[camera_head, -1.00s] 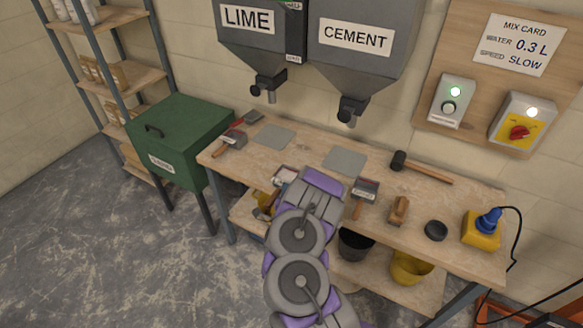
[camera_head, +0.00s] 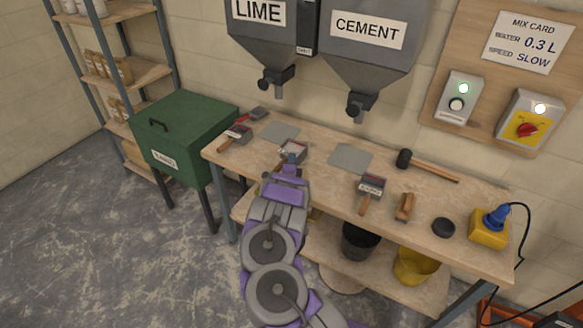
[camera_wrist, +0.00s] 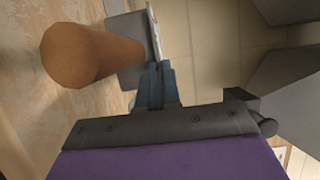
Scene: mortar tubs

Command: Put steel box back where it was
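A small grey steel box (camera_head: 293,152) with a wooden handle is at my gripper, over the left half of the workbench. In the wrist view, the round wooden handle (camera_wrist: 90,53) fills the upper left, with the grey box wall behind it. My gripper (camera_head: 292,157) appears shut on the thin edge of the box; its fingers also show in the wrist view (camera_wrist: 156,80). I cannot tell whether the box touches the bench. Two similar boxes lie on the bench: one at the left (camera_head: 240,133) and one right of centre (camera_head: 371,186).
Two flat grey plates, left (camera_head: 279,131) and right (camera_head: 350,158), lie on the workbench (camera_head: 325,180). A mallet (camera_head: 425,165), wooden block (camera_head: 404,207), black disc (camera_head: 443,227) and yellow-blue tool (camera_head: 489,228) are right. Hoppers (camera_head: 365,40) hang above. A green bin (camera_head: 185,125) stands left.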

